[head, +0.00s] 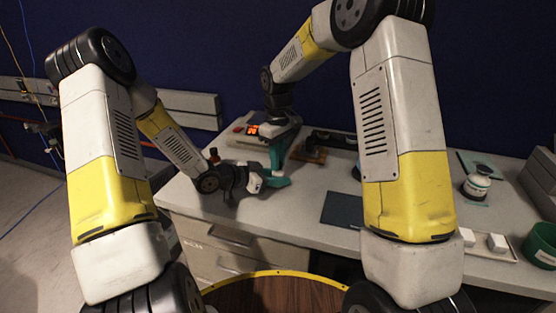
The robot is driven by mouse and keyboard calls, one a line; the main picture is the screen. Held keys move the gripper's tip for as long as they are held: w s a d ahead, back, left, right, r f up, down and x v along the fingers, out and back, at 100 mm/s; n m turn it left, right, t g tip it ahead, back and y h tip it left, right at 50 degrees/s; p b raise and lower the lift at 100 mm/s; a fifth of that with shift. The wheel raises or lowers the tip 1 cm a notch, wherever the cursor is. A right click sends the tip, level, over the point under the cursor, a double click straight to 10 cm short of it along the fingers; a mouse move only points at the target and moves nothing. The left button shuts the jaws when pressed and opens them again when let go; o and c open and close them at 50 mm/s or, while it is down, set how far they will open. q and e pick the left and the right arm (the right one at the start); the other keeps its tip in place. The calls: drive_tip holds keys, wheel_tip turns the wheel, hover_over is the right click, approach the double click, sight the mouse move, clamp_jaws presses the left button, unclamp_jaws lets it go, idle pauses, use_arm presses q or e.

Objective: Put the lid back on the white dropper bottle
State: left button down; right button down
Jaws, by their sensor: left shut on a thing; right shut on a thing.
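My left gripper (262,183) is low over the left part of the grey bench, shut on a small white thing (254,184) that looks like the white dropper bottle; the jaws cover most of it. My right gripper (279,170), with teal fingers, reaches down from above just beside it, at the right. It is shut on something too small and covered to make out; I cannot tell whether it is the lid. The two grippers are very close together, and I cannot tell whether the held things touch.
A device with a red display (252,130) stands behind the grippers, with a brown tray (309,155) to their right. A dark mat (343,209) lies nearer the middle.

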drive_tip(key=c, duration=1.3)
unclamp_jaws()
drive_tip(key=shift+o, duration=0.2)
wheel_tip(320, 180, up, 12)
use_arm(q)
drive_tip(key=c, duration=0.9)
unclamp_jaws()
